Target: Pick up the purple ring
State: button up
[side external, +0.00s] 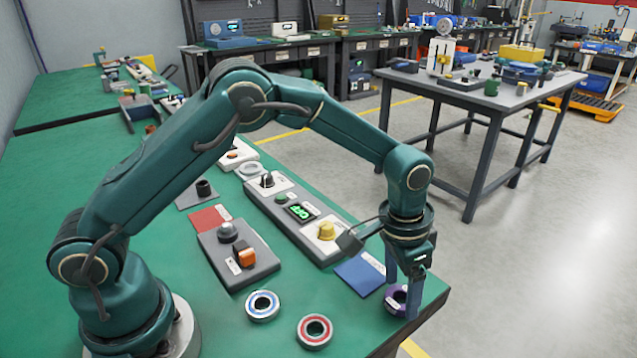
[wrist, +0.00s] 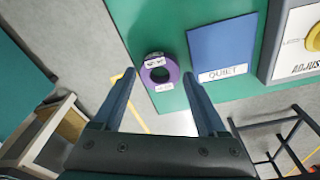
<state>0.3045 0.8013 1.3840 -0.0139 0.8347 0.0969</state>
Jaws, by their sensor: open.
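The purple ring (wrist: 173,71) lies flat on the green bench top near its edge, with small white labels on it. It also shows in the side view (side external: 389,297), partly hidden by a finger. My gripper (wrist: 158,76) is open and points down, with nothing held. In the wrist view the ring appears between the two fingertips, slightly nearer the middle of the gap. In the side view my gripper (side external: 401,296) is low at the ring, one finger on its far side and one in front. I cannot tell whether a finger touches it.
A blue QUIET card (wrist: 222,50) lies beside the ring. A grey panel (side external: 290,212) with a yellow knob stands behind. A blue-and-white ring (side external: 250,306) and a red ring (side external: 303,330) lie to the left. The bench edge is close, with floor beyond.

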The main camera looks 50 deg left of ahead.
jog(key=shift+f, duration=0.4)
grip_shut()
